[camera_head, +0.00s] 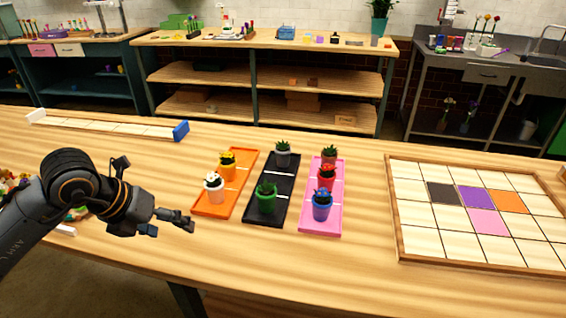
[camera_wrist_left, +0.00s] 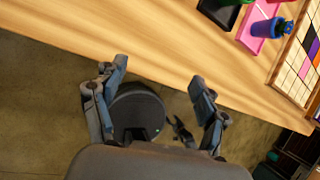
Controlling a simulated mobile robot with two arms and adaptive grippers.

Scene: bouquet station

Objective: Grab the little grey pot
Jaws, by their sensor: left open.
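A little grey pot (camera_head: 283,159) with a small plant stands at the far end of the black tray (camera_head: 283,188), in the middle of the table. A green pot (camera_head: 266,204) with a plant stands nearer on the same tray. My left gripper (camera_head: 172,224) is open and empty, left of and nearer than the trays, well apart from the grey pot. In the left wrist view the open fingers (camera_wrist_left: 158,74) show over the table's front edge and the floor. The grey pot does not show there.
A pink tray (camera_head: 335,215) holds a dark red pot (camera_head: 329,160), a red pot (camera_head: 326,184) and a blue pot (camera_head: 321,211). A framed grid board (camera_head: 420,215) lies right.

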